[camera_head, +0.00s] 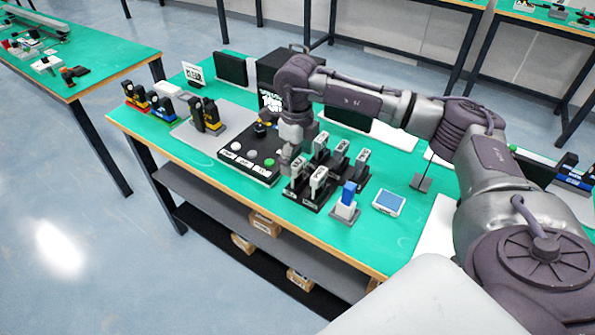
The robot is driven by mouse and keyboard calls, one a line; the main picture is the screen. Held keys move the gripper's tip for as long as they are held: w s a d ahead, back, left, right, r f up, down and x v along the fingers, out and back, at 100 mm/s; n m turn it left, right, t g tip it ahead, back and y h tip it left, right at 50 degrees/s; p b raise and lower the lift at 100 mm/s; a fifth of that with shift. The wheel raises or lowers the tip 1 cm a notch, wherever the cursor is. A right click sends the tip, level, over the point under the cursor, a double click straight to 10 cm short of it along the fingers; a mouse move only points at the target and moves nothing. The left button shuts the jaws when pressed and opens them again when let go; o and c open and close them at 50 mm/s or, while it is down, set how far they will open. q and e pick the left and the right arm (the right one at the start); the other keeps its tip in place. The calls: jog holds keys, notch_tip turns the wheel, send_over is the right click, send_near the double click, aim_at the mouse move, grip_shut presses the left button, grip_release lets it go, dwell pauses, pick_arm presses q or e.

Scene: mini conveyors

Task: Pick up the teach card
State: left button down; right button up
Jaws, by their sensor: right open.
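A small blue upright card-like piece (348,193) stands in a white holder (345,210) near the front edge of the green table. A white card with dark lettering (193,73) stands at the table's back left. I cannot tell for sure which one is the teach card; no label is readable. My right gripper (288,165) points down between the black button panel and a group of black-and-white upright units, left of the blue piece and apart from it. It is open, its fingertips small and partly lost against the units. My left gripper is out of view.
The black button panel (245,160) and several upright units (318,182) crowd the table's middle. A flat blue-screened device (389,202) lies right of the holder. A black box (278,75) stands behind. Bare green table (300,225) shows along the front edge.

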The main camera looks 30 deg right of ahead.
aim_at(298, 176)
notch_tip(298, 176, down, 4)
jog(key=shift+s+f+p, duration=0.1)
jog(key=shift+f+p, duration=0.05)
jog(key=shift+p, duration=0.2)
jog(key=c, duration=1.2)
